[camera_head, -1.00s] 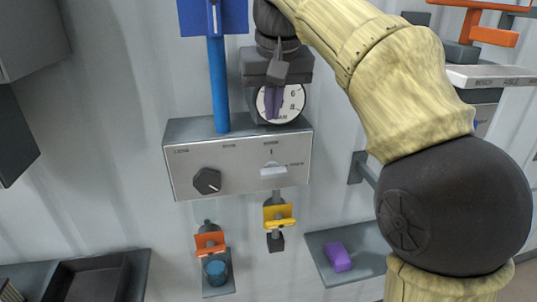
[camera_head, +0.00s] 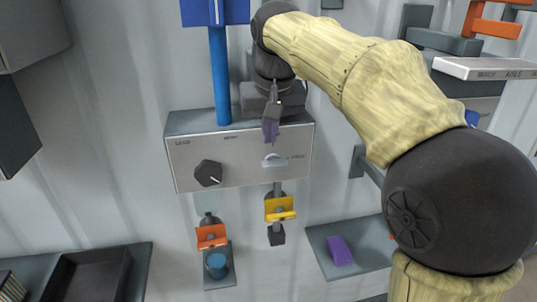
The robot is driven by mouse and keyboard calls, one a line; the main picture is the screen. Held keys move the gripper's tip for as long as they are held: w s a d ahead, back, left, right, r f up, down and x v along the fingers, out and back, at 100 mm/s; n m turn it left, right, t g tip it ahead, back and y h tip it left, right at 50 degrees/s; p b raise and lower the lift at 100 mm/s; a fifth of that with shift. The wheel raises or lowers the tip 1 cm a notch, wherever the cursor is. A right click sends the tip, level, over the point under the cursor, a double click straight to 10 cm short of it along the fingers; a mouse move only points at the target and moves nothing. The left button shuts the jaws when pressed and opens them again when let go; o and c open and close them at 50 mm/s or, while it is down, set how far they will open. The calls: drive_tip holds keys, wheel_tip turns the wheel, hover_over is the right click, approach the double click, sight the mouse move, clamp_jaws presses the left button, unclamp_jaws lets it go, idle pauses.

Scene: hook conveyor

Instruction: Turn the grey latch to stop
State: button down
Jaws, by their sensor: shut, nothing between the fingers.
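A grey control panel (camera_head: 235,172) is fixed to the wall, with a dark round knob (camera_head: 208,173) on its left. The small light-grey latch (camera_head: 275,161) is on the panel's right half, with a small label that seems to read "FREE" to its right. My gripper (camera_head: 271,138) points down in front of the panel's upper edge, just above the latch. Its purple fingers are shut and empty. I cannot tell whether the fingertips touch the latch. The gripper hides any marking above the latch.
A blue post (camera_head: 218,80) rises behind the panel's left half. Below hang a yellow bracket (camera_head: 280,207) and an orange bracket (camera_head: 211,236) above a blue cylinder (camera_head: 216,265). A purple block (camera_head: 339,250) sits on a grey shelf (camera_head: 375,257). A dark tray (camera_head: 88,275) is lower left.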

sight(269, 163)
drive_tip(key=x, duration=0.3)
drive_tip(key=s+x, duration=0.1)
drive_tip(key=x, duration=0.1)
drive_tip(key=shift+d+f, duration=0.1)
drive_tip(key=shift+f, duration=0.35)
drive_tip(key=shift+w+p, duration=0.2)
drive_tip(key=shift+p, duration=0.1)
